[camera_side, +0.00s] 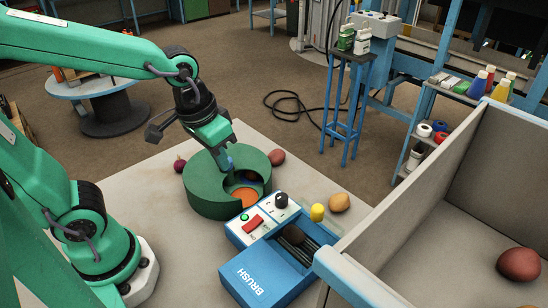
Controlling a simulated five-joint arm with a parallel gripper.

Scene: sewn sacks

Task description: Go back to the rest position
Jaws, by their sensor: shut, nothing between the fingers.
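My green arm reaches in from the left. My gripper (228,165) points down over the round green holder (205,198) on the light table and is shut, with nothing seen held in it. Its tips are over the opening of the holder. Inside the opening lie an orange disc (245,196) and a dark item partly hidden by the rim. I cannot tell whether the tips touch anything.
A blue box marked BRUSH (262,275) stands in front of the holder. Potato-like lumps (339,202) and (277,157), a purple onion-like one (179,165) and a yellow piece (317,212) lie around. A walled bin (440,230) fills the right.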

